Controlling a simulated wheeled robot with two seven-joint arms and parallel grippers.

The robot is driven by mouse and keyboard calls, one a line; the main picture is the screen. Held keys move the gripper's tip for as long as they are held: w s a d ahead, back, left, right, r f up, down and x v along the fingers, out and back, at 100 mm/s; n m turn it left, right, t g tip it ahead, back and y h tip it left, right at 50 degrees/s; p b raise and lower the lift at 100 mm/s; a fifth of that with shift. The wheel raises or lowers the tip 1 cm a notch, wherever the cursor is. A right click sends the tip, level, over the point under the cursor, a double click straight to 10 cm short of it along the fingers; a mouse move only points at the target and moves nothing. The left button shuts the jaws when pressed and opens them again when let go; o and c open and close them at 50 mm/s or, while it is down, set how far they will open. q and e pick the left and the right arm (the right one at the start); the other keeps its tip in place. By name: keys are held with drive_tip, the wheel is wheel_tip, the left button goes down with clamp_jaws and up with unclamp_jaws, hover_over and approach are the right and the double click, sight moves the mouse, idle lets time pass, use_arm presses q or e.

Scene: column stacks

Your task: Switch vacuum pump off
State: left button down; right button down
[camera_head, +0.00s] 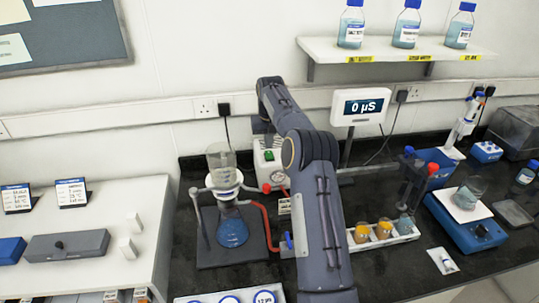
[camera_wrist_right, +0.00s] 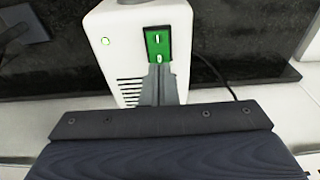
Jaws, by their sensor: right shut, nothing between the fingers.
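The vacuum pump is a white box (camera_head: 270,172) behind the glass filter flask in the head view, partly hidden by my right arm. In the right wrist view the pump (camera_wrist_right: 120,30) shows a green rocker switch (camera_wrist_right: 157,40) with white marks, a lit green lamp (camera_wrist_right: 105,41) and vent slots. My right gripper (camera_wrist_right: 161,68) is shut and empty. Its fingertips are at the lower end of the switch and overlap it in the picture; I cannot tell if they touch it. My left gripper is not in view.
The filter flask (camera_head: 232,230) with blue liquid stands on a dark base, joined by a red hose. A conductivity meter display (camera_head: 362,106) stands right of my arm.

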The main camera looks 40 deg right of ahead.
sight(269, 153)
drive_tip(key=shift+f+b, duration=0.5)
drive_tip(key=shift+f, duration=0.5)
idle(0.8)
wheel_tip(269, 153, up, 2)
drive_tip(key=p, duration=0.2)
drive_tip(key=shift+r+p, duration=0.2)
drive_tip(key=shift+p, duration=0.1)
drive_tip(key=shift+r, duration=2.25)
drive_tip(key=shift+r, duration=0.1)
